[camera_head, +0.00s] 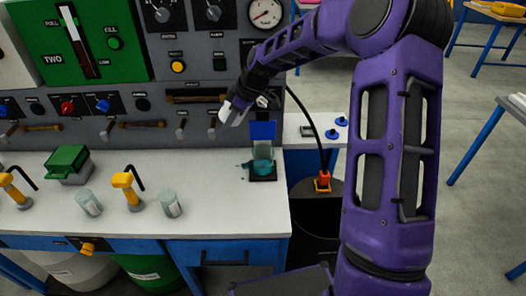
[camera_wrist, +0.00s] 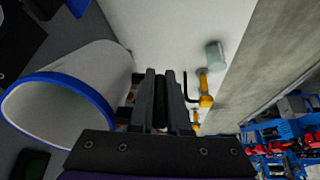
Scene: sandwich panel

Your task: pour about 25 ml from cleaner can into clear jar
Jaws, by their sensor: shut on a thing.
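The cleaner can (camera_wrist: 92,78) appears to be the white cylinder with a blue rim beside my fingers at the left of the wrist view. Its open mouth faces the camera and its inside looks white. My gripper (camera_wrist: 162,98) is shut, apparently on this can; the exact contact is hidden. In the head view my gripper (camera_head: 232,108) is above the bench, left of and higher than a clear jar (camera_head: 263,152). A small white part shows at its end. This jar holds some teal liquid and stands upright on a dark base, with a blue piece behind it.
A teal spot (camera_head: 245,166) lies on the bench (camera_head: 225,222) beside the jar. Two other clear vessels (camera_head: 88,203) (camera_head: 170,204), yellow taps (camera_head: 127,183) and a green box (camera_head: 68,163) stand to the left. The control panel (camera_head: 200,65) rises behind. A dark bin (camera_head: 312,228) stands right.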

